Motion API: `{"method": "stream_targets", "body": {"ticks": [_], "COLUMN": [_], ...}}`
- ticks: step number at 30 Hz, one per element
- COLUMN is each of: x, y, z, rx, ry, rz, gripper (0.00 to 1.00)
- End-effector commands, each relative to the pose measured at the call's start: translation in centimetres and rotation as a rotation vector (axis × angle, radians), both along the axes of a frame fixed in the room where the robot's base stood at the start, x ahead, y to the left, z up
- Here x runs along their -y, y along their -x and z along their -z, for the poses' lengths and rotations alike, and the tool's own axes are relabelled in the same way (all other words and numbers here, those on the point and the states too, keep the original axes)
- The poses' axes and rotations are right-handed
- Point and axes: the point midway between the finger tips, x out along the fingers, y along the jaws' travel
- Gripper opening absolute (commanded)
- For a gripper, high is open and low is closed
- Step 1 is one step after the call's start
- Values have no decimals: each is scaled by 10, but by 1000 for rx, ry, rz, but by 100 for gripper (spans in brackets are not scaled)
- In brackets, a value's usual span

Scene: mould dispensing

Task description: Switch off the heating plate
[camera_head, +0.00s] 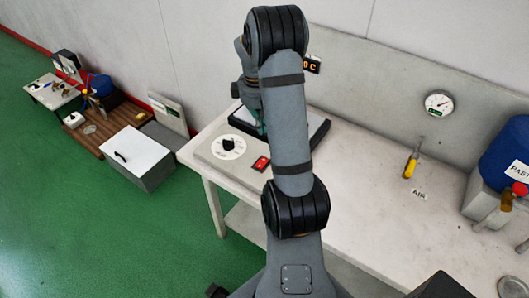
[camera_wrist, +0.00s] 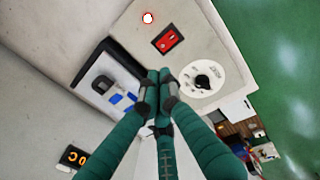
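The heating plate's pale control panel (camera_wrist: 192,50) has a red rocker switch (camera_wrist: 166,40), a round white dial with a black knob (camera_wrist: 203,81), and a small lit lamp with a red rim (camera_wrist: 148,18). In the head view the panel (camera_head: 208,152) sits at the left end of the bench, with the red switch (camera_head: 261,163) right of the dial (camera_head: 228,147). My gripper (camera_wrist: 159,76) has its teal fingers drawn together with nothing visible between them. Its tips appear between the dark plate and the dial, below the switch in the wrist view. In the head view my arm mostly hides the gripper.
A dark-framed plate (camera_wrist: 98,82) with blue marks lies beside the panel. An orange-lettered display (camera_head: 312,65) is on the wall behind. A yellow-handled tool (camera_head: 411,165), a gauge (camera_head: 438,103) and a blue container (camera_head: 508,155) are to the right. The bench middle is clear.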

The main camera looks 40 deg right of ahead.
Motion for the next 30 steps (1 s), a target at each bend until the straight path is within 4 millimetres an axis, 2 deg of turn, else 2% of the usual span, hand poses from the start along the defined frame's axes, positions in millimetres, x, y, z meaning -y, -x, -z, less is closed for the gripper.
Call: {"method": "stream_targets", "body": {"ticks": [4, 7, 21, 25, 30], "x": [0, 1, 12, 15, 16], "y": [0, 0, -2, -4, -5], "z": [6, 18, 109, 125, 137], "rx": [-2, -4, -5, -2, 0], "ry": [-1, -2, -3, -1, -1], "rz": [0, 0, -1, 1, 2], "gripper": [0, 0, 0, 0, 0]}}
